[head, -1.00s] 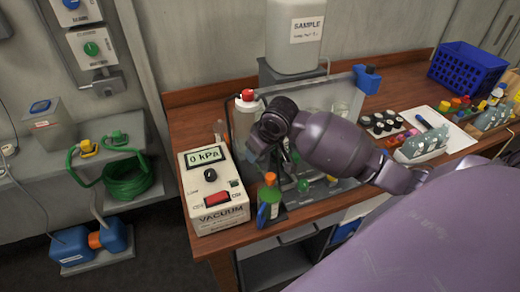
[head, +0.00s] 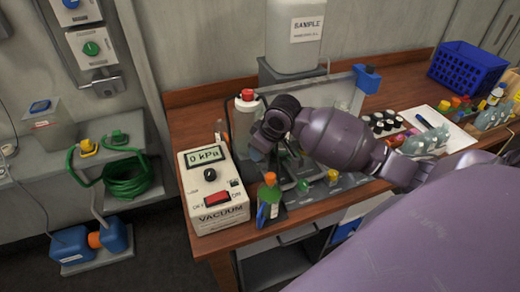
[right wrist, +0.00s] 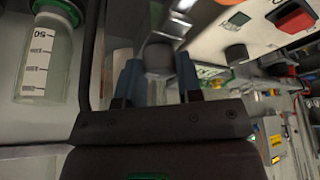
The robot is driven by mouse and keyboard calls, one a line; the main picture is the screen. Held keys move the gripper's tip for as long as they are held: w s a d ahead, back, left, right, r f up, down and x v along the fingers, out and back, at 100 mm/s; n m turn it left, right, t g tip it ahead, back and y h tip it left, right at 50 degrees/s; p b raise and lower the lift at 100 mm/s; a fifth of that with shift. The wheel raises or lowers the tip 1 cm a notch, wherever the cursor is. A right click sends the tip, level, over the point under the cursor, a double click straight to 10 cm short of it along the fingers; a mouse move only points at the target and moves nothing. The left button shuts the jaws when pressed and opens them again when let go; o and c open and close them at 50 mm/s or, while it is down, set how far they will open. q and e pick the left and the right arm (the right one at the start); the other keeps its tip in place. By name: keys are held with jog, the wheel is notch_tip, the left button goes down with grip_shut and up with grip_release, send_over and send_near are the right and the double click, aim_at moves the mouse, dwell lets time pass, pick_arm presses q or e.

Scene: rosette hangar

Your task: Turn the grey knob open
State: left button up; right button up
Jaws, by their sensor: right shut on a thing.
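In the right wrist view a grey knob (right wrist: 159,60) sits between the two blue-grey fingers of my right gripper (right wrist: 158,78). The gripper is shut on it. In the head view my right wrist (head: 275,118) is over the bench, behind the vacuum box, and it hides the fingers and the knob. Which way the knob is turned cannot be told. My left gripper is not in view.
The vacuum box (head: 220,218) reads 0 kPa and has a black dial (head: 209,174) and a red switch (head: 217,198). A red-capped bottle (head: 243,120) and an orange-capped bottle (head: 271,192) stand close to my wrist. A blue crate (head: 467,72) is far right.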

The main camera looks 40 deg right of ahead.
jog(key=shift+n+y, duration=0.4)
jog(key=shift+n, duration=0.7)
jog(key=o, duration=0.9)
jog(key=shift+o, duration=0.2)
jog(key=shift+r, duration=0.1)
jog(key=shift+m, duration=0.3)
